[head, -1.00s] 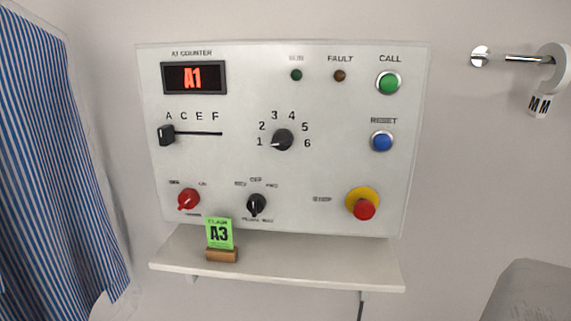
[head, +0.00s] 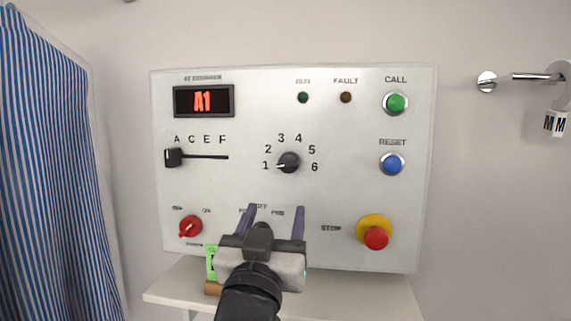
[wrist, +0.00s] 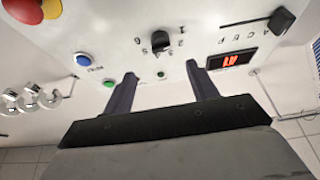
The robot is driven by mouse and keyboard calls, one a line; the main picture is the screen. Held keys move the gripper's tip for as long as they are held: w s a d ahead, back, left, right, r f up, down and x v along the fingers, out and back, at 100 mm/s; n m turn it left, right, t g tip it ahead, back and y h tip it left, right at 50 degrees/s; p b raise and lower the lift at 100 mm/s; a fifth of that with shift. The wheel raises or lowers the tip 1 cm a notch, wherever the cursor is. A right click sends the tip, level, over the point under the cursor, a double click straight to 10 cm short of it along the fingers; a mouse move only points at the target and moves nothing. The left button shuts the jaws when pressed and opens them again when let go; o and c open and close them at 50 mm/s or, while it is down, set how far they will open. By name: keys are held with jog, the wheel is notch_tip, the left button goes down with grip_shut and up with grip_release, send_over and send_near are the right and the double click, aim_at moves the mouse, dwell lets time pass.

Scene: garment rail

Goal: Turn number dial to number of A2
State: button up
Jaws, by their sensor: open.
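The black number dial (head: 289,162) sits mid-panel with its white pointer at 1, on a scale of 1 to 6. The dial also shows in the wrist view (wrist: 160,41), upside down. The display (head: 204,101) reads A1 in red. The letter slider (head: 173,157) is at the left end of its slot, by A. My gripper (head: 275,209) is open and empty, in front of the panel's lower middle and below the dial in the picture. It hides the lower black selector and most of the green card (head: 211,262).
The panel (head: 340,210) also carries a red switch (head: 190,226), green call button (head: 396,103), blue reset button (head: 391,164) and red stop button (head: 376,237). A shelf (head: 365,297) juts out below. A striped garment (head: 45,170) hangs left; a hook rail (head: 535,77) is at right.

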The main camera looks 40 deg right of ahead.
aim_at(288, 167)
jog(key=p+x, duration=1.1)
jog(key=x, duration=0.2)
jog(key=shift+a+p, duration=0.1)
jog(key=shift+p, duration=0.3)
jog(key=shift+c, duration=0.2)
jog(key=c, duration=0.9)
jog(key=shift+m, duration=0.3)
